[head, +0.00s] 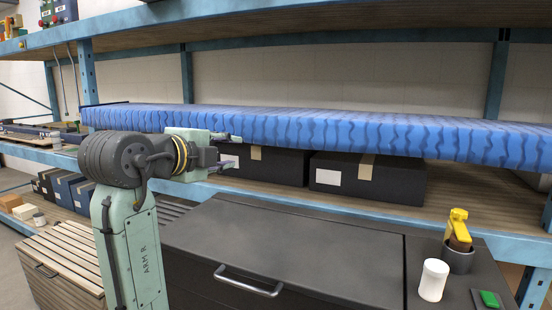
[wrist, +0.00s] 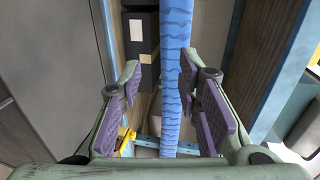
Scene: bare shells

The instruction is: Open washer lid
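The washer is a dark grey box at the lower middle of the head view. Its lid (head: 310,240) lies flat and closed on top, with a pale metal bar handle (head: 248,281) near the front edge. In the wrist view, a grey surface (wrist: 50,60) at the left appears to be the washer top. My gripper (head: 236,152) is above and behind the lid's back left part, pointing right, in front of the blue striped roll. It is open with nothing between its fingers. The wrist view shows its purple pads (wrist: 168,85) wide apart.
A long blue striped roll (head: 320,130) spans the shelf behind my gripper. Black boxes (head: 365,178) sit below it. A white jar (head: 433,280), a grey cup (head: 458,258) holding a yellow-topped item and a green button (head: 489,299) stand right of the lid. The lid top is clear.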

